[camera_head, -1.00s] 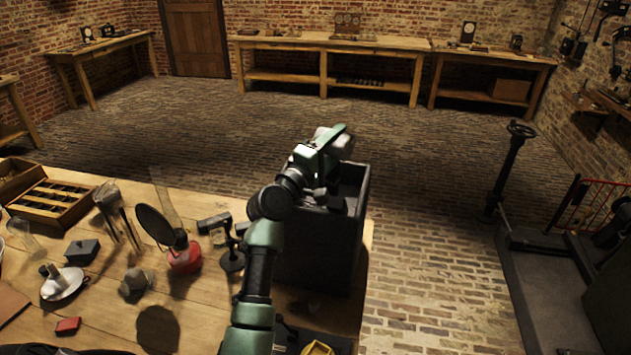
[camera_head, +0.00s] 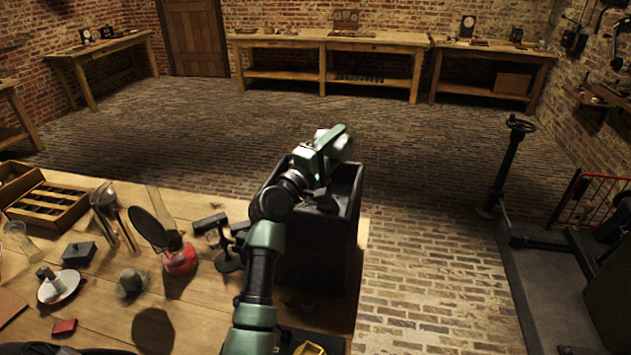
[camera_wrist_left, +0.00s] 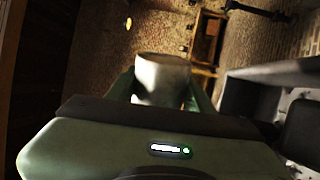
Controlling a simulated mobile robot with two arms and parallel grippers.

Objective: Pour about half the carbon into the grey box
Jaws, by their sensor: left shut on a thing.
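My left gripper (camera_head: 336,143) is above the dark grey box (camera_head: 314,252), near its far right side. It is shut on a pale, whitish jar (camera_head: 344,147), mostly hidden behind the gripper in the head view. In the left wrist view the jar (camera_wrist_left: 162,74) sits between the green fingers. I cannot make out the carbon or how much is in the jar. The box is open at the top, and my arm covers part of its mouth and near side. Its inside looks dark. My right gripper is not in view.
The box stands at the right end of a wooden table (camera_head: 200,320). To its left are a black stand (camera_head: 228,260), a red-based lamp with a round disc (camera_head: 180,260), a cork-like piece (camera_head: 132,283) and a wooden case (camera_head: 50,205). Open brick floor lies beyond.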

